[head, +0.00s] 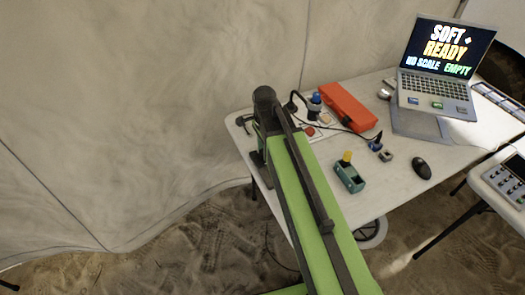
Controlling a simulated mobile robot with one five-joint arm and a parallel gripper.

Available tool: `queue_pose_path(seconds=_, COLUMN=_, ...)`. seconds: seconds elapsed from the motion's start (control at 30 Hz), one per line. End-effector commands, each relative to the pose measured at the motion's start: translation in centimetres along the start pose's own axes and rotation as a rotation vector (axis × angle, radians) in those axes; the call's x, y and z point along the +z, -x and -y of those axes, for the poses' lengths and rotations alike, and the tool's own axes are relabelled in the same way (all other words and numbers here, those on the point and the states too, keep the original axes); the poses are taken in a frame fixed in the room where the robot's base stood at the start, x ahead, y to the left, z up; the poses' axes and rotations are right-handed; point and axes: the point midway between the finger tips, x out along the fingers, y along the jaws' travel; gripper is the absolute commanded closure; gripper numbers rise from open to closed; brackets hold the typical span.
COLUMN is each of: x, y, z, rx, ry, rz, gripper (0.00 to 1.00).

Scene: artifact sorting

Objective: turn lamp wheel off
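My green and dark-grey arm reaches up from the bottom of the head view to the left end of the white table. Its far end, where my gripper (246,123) seems to be, is small and dark at the table's left edge. I cannot tell whether the fingers are open or shut, or touching anything. No lamp wheel can be clearly made out. A blue-topped dark knob-like thing (315,105) stands right of my arm's end, beside a small panel with a red button (309,131).
The white table (400,165) holds a red box (347,107), a teal device with a yellow top (349,172), a black mouse (421,168), a laptop (438,68) and a black cable. A second table (495,180) stands right. A tent wall (130,120) is left; sandy floor lies below.

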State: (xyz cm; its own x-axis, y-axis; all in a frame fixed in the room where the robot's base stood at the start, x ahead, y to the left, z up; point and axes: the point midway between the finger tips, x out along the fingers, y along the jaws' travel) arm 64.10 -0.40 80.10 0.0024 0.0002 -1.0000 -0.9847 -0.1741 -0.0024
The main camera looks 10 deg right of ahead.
Motion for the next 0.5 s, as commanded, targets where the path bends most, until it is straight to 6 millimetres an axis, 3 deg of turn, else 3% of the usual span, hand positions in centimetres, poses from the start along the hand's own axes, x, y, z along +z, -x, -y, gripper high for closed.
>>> queue_pose_path(seconds=0.03, x=0.0, y=0.0, z=-0.1, rx=0.003, ry=0.000, rz=0.000, gripper=0.84)
queue_pose_path(seconds=0.17, x=0.0, y=0.0, z=-0.1, rx=0.004, ry=-0.001, rz=0.000, gripper=1.00)
queue_pose_path(seconds=0.2, x=1.0, y=0.0, z=0.0, rx=0.004, ry=0.004, rz=0.000, gripper=1.00)
queue_pose_path(seconds=0.5, x=-0.1, y=0.0, z=-0.2, rx=0.005, ry=0.041, rz=0.003, gripper=1.00)
